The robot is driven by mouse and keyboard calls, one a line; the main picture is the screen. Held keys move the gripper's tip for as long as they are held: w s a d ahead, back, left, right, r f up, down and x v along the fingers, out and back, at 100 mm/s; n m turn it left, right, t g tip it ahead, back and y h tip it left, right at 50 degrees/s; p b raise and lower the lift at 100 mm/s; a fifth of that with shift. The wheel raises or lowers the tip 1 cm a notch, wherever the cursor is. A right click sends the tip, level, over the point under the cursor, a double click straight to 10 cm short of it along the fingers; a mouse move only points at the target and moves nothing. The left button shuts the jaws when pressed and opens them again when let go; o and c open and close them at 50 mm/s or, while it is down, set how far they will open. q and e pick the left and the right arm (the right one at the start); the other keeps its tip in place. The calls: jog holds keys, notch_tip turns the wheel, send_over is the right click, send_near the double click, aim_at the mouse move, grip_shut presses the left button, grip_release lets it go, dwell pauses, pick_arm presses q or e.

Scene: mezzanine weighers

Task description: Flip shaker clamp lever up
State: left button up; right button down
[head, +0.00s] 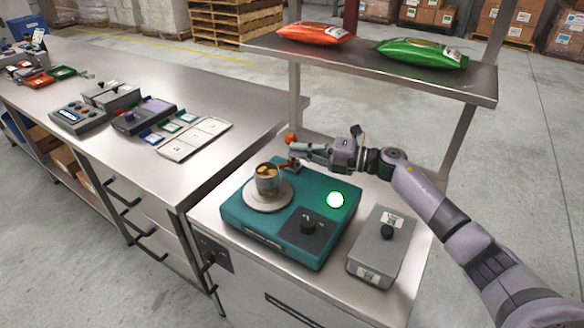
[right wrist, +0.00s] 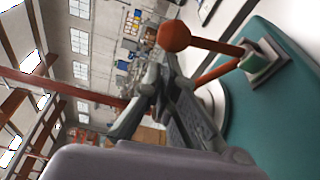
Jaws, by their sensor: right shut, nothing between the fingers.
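The teal shaker (head: 300,222) stands on the metal bench and carries a round pale platform (head: 280,199) with a metal cup (head: 267,180) on it. Its clamp lever has an orange ball knob (head: 290,138) and stands up from a small block at the shaker's back edge. In the right wrist view the lever's orange rod (right wrist: 212,45) runs out from the block to the ball, and a second orange bar lies below it. My right gripper (head: 299,150) is shut and empty, right beside the lever; I cannot tell whether it touches. My left gripper is out of view.
A grey box with a black knob (head: 371,255) sits right of the shaker. A shelf (head: 470,84) with orange and green bags hangs behind my right arm. Control boxes and a pale tray (head: 195,138) lie on the long left bench. A green light glows on the shaker.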

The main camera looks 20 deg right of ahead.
jog(key=w+d+m+t+y+b, duration=0.1)
jog(key=w+d+m, duration=0.3)
jog(key=m, duration=0.4)
jog(key=shift+d+r+m+t+b, duration=0.2)
jog(key=shift+d+m+t+b, duration=0.15)
jog(key=shift+d+b, duration=0.45)
jog(key=shift+w+a, duration=0.1)
jog(key=shift+a, duration=0.05)
